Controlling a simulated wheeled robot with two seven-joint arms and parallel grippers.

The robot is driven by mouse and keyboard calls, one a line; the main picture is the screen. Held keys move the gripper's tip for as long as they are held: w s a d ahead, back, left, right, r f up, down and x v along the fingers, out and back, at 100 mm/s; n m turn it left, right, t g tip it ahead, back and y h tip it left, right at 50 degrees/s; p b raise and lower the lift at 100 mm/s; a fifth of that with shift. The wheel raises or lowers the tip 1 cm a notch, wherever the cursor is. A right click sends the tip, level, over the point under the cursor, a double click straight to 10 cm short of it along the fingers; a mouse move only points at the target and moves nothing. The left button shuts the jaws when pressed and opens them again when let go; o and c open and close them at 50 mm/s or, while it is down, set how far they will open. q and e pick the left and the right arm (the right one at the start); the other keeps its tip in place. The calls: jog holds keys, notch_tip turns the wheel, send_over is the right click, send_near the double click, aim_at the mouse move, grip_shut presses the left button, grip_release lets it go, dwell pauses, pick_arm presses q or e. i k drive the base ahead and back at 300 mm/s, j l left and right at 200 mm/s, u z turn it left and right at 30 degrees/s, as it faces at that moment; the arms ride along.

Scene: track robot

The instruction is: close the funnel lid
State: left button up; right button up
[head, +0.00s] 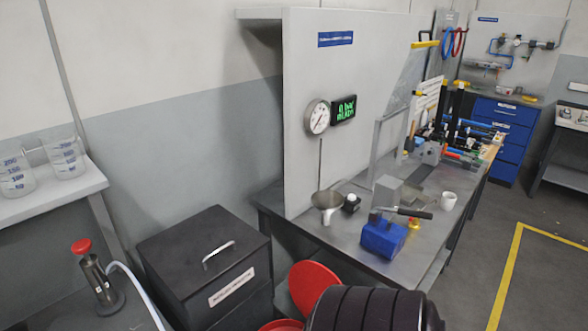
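A round red lid (314,284) stands tilted up at the bottom middle of the head view. Just below and left of it, a red rim (281,325) shows at the picture's lower edge; it looks like the funnel's rim, with most of it cut off. The lid appears raised and apart from most of that rim. A dark ribbed rounded body (365,309) in front hides the lid's lower right part; I cannot tell what it is. Neither gripper is in view.
A black bin (205,255) with a handled lid stands left of the red lid. Behind is a grey workbench (345,252) with a blue block (383,238), a metal funnel (327,201) and a white cup (448,201). Open floor (470,245) lies to the right.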

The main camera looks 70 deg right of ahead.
aim_at(307, 279)
jog(key=k+l, duration=0.15)
jog(key=l, duration=0.3)
jog(key=k+l+u, duration=0.1)
jog(key=l, duration=0.35)
jog(key=k+l, duration=0.25)
jog(key=l, duration=0.15)
jog(key=k+l, duration=0.2)
jog(key=l, duration=0.25)
jog(key=k+l+u, duration=0.1)
jog(key=l, duration=0.35)
jog(key=k+l, duration=0.3)
jog(key=k+l+u, duration=0.1)
jog(key=l, duration=0.4)
jog(key=k+l, duration=0.3)
jog(key=l+u, duration=0.05)
jog(key=l, duration=0.1)
